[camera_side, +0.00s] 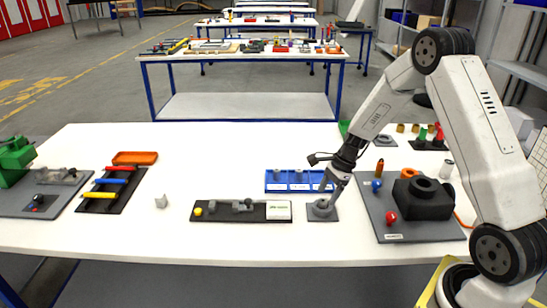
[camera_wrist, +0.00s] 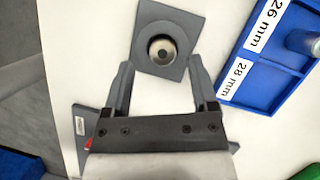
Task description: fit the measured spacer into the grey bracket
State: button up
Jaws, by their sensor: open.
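The grey bracket (camera_side: 322,215) is a small square plate with a raised round socket, standing on the white table in the side view. In the wrist view the bracket (camera_wrist: 180,20) is just beyond my fingertips. A pale metallic round piece (camera_wrist: 162,50) with a dark centre shows inside its dark round opening; I cannot tell how deep it sits. My gripper (camera_side: 328,187) is directly above the bracket, pointing down. In the wrist view my gripper (camera_wrist: 160,70) has its fingers spread, one on each side of the bracket's near corner, with nothing held between them.
A blue tray (camera_side: 290,189) with size labels and metallic cylinders lies just behind the bracket; it also shows in the wrist view (camera_wrist: 240,87). A black board (camera_side: 225,217) with a display is to the left. A grey board (camera_side: 400,235) with a black block is to the right.

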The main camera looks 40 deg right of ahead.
jog(key=v, duration=0.9)
jog(key=shift+d+r, duration=0.15)
jog(key=shift+r, duration=0.1)
jog(key=s+a+n+h, duration=0.2)
jog(key=s+a+n, duration=0.4)
jog(key=a+n, duration=0.3)
jog(key=s+a+n+t+h, duration=0.1)
jog(key=s+a+n+h, duration=0.1)
jog(key=s+a+n, duration=0.4)
jog(key=a+n, duration=0.3)
jog(key=n, duration=0.4)
jog(key=shift+s+a+r, duration=0.2)
